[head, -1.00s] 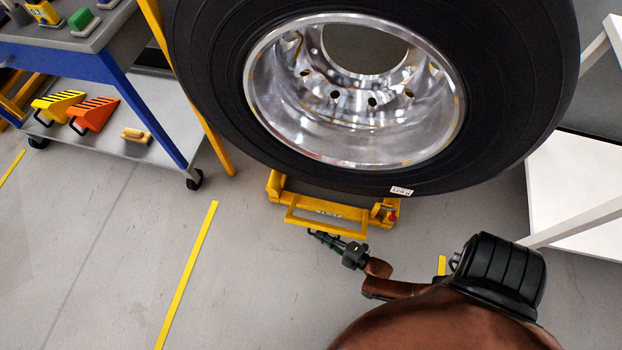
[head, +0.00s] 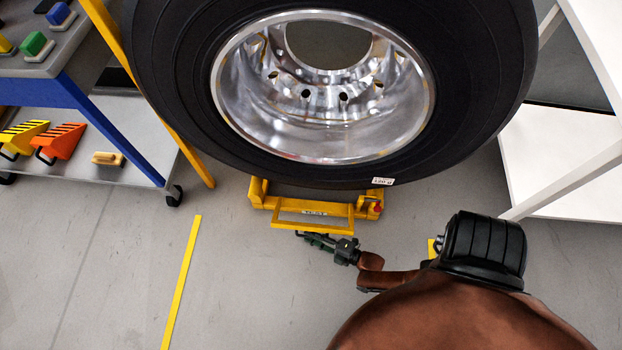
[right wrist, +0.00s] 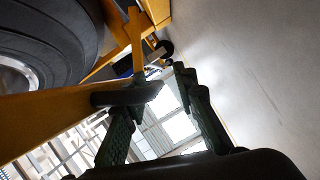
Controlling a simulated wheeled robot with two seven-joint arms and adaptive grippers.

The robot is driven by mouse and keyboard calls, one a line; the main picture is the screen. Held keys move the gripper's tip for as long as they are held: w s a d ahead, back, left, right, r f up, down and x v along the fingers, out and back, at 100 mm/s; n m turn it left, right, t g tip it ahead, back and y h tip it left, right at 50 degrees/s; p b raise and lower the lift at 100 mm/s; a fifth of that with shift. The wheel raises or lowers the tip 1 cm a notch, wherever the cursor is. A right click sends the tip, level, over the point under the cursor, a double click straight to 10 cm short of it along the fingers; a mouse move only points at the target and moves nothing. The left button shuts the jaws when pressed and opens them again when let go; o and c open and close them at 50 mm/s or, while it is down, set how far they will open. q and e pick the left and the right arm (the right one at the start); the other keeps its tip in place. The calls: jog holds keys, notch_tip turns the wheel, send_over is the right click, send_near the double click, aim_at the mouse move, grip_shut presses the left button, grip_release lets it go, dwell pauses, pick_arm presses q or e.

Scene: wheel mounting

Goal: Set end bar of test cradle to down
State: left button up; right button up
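The yellow test cradle (head: 259,193) stands on the floor under the big tyre (head: 200,120). Its end bar (head: 290,226), a yellow frame, juts out at the cradle's near side; I cannot tell its exact angle. My right gripper (head: 312,240) is at the near edge of this bar, close to its middle. In the right wrist view, the gripper (right wrist: 155,100) has its dark green fingers apart, with a gap between them. The yellow bar (right wrist: 45,112) runs in from the left to the left finger's pad; contact is unclear. My left gripper is not in view.
A red knob (head: 376,206) is at the cradle's right end. A blue-framed cart (head: 110,135) with wheel chocks (head: 60,140) stands left, and a white shelf unit (head: 560,160) right. Grey floor is open in front, with a yellow line (head: 181,285).

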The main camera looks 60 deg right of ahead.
jog(key=s+r, duration=0.1)
jog(key=s, duration=0.6)
jog(key=shift+s, duration=0.15)
jog(key=shift+s+a, duration=0.1)
jog(key=shift+a, duration=0.05)
dwell(0.5)
